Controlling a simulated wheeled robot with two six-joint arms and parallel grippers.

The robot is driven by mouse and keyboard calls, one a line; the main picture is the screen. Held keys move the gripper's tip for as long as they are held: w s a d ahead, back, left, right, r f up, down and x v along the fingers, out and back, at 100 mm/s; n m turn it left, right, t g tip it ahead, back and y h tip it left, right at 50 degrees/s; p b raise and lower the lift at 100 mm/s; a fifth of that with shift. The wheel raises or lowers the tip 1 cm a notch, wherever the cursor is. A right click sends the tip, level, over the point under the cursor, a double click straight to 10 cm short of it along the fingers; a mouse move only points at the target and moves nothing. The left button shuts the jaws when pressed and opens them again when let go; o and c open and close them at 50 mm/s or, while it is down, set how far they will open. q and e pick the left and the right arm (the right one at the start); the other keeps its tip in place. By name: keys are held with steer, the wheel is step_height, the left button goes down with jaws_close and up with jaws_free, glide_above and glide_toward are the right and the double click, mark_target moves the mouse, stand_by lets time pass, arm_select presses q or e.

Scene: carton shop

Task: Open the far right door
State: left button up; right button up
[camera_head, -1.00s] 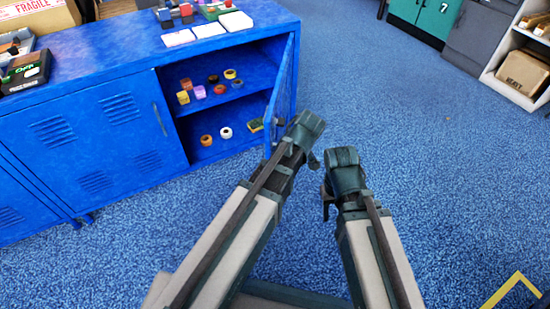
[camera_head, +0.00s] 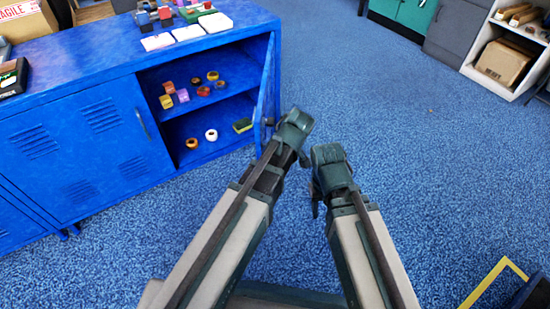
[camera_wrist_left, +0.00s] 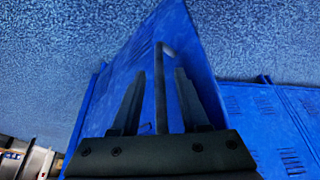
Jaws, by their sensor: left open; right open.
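The far right door (camera_head: 267,85) of the blue cabinet (camera_head: 95,75) stands wide open, swung outward from its right edge. Its inner shelves show. My left gripper (camera_head: 283,140) is at the door's outer face, near the free edge; its fingertips are hard to see in the head view. In the left wrist view my left gripper (camera_wrist_left: 159,78) is open, with the door's bar handle (camera_wrist_left: 160,95) between its two fingers, not clamped. My right gripper (camera_head: 316,190) is open and empty, over the carpet to the right of the left one.
Several rolls of tape (camera_head: 204,90) and small blocks lie on the cabinet's shelves. Boxes and white cards (camera_head: 188,32) lie on its top. Blue carpet (camera_head: 400,130) is clear to the right. A white shelf with a carton (camera_head: 503,62) stands at far right; a yellow frame (camera_head: 492,279) is lower right.

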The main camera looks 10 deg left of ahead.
arm_select(q)
steer(key=p+v, duration=0.7)
steer(key=shift+r, duration=0.2)
steer(key=shift+s+d, duration=0.1)
steer(key=shift+c, duration=0.3)
